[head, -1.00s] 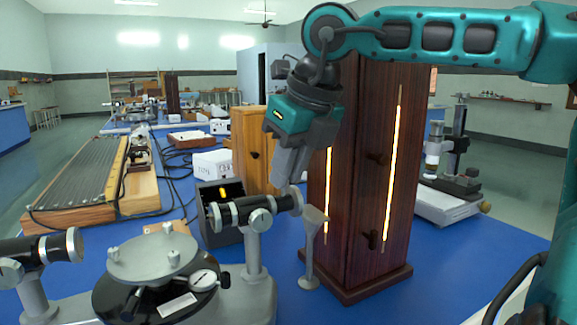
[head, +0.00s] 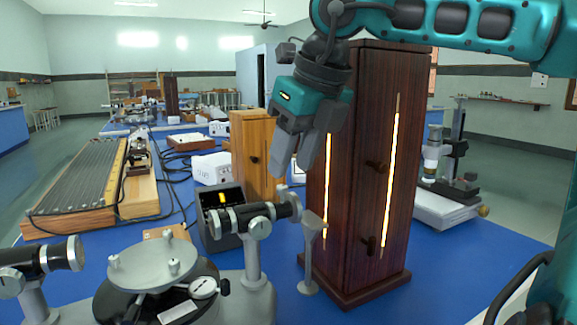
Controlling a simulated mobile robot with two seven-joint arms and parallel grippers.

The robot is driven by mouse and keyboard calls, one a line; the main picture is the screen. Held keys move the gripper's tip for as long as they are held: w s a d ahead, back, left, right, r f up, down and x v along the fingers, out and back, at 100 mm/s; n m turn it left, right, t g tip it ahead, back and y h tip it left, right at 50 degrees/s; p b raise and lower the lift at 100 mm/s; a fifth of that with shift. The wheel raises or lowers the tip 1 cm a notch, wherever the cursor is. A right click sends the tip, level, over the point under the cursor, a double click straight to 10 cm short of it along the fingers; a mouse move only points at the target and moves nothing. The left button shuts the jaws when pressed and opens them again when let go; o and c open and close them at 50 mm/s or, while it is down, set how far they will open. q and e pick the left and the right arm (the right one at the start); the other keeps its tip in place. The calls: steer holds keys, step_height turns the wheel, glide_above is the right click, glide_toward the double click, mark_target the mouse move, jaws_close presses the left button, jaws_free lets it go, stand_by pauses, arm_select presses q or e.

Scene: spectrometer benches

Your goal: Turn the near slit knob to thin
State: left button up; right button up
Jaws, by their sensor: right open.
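The near spectrometer stands at the front left, with a silver round table (head: 153,262) on a black base. Its black collimator tube (head: 250,215) points right and ends in a silver ring-shaped slit end (head: 289,206). A silver round knob (head: 260,228) sits on the side of the tube; I cannot tell which part sets the slit, nor read its setting. My right gripper (head: 293,166) points down just above the slit end. Its jaws are open and empty, apart from the tube. My left gripper is not in view.
A tall dark wooden lamp housing (head: 343,190) with glowing slits stands close right of the gripper. A grey stand (head: 310,250) is between it and the spectrometer. A black box (head: 222,240) and wooden cabinet (head: 256,150) are behind.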

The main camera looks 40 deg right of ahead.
steer(key=p+v, duration=0.2)
steer(key=v, duration=0.7)
steer(key=shift+r, duration=0.2)
steer(key=shift+s+f, duration=0.1)
